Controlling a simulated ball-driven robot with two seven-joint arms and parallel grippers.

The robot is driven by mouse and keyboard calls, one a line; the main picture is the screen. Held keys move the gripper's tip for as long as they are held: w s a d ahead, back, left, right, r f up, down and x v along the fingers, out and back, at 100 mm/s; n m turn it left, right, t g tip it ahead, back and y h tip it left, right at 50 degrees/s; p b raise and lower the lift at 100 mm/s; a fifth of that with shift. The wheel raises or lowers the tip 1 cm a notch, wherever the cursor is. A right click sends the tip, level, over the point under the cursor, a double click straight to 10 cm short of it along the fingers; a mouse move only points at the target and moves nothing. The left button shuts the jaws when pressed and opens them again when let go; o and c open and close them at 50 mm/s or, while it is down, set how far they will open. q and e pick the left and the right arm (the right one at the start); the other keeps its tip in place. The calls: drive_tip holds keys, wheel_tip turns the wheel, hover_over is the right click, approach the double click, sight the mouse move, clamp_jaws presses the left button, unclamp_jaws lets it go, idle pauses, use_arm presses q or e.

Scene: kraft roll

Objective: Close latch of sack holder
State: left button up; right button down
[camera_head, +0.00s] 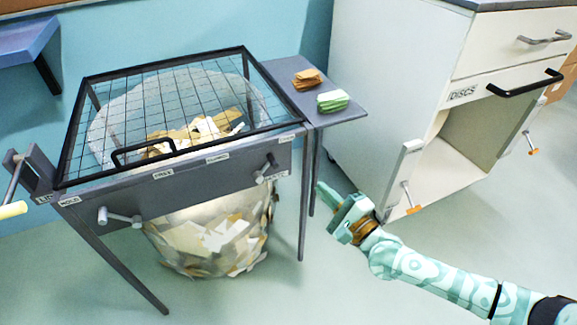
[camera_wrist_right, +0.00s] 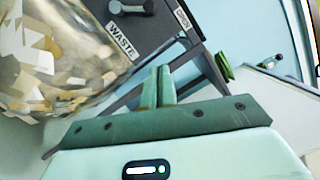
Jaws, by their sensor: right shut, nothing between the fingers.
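The sack holder is a dark grey frame (camera_head: 215,182) on legs. Its black mesh lid (camera_head: 160,107) lies down over the top. A clear sack (camera_head: 205,235) of paper scraps hangs inside. My right gripper (camera_head: 322,190) is shut and empty, in front of and right of the holder, apart from the latches. In the right wrist view a latch handle (camera_wrist_right: 132,6) shows above the WASTE label (camera_wrist_right: 124,32), beyond the fingertips (camera_wrist_right: 158,78).
A side shelf (camera_head: 350,112) holds orange and green stacks. A white cabinet (camera_head: 400,80) with an open lower compartment stands at right. A holder leg (camera_head: 303,200) is close left of my right gripper. A yellow-ended handle (camera_head: 12,210) juts out at left.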

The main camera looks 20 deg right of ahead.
sight(277, 155)
use_arm(q)
drive_tip(key=w+r+m+t+y+b, duration=0.1)
drive_tip(key=w+r+b, duration=0.2)
drive_tip(key=w+r, duration=0.5)
use_arm(e)
drive_tip(key=x, duration=0.9)
drive_tip(key=shift+w+a+f, duration=0.15)
drive_tip(key=shift+w+f, duration=0.1)
drive_tip(key=shift+w, duration=0.2)
drive_tip(key=a+r, duration=0.1)
drive_tip(key=a+r+p, duration=0.1)
drive_tip(key=a, duration=0.1)
drive_tip(key=shift+a, duration=0.15)
use_arm(q)
drive_tip(key=shift+s+a+f, duration=0.1)
drive_tip(key=shift+s+f, duration=0.3)
drive_tip(key=shift+f, duration=0.3)
drive_tip(key=shift+s+f, duration=0.45)
drive_tip(key=shift+f, duration=0.25)
drive_tip(key=shift+s+a+f, duration=0.1)
drive_tip(key=shift+s+f, duration=0.3)
drive_tip(key=shift+f, duration=0.3)
use_arm(e)
drive_tip(key=shift+a, duration=0.2)
use_arm(q)
drive_tip(key=shift+h, duration=0.3)
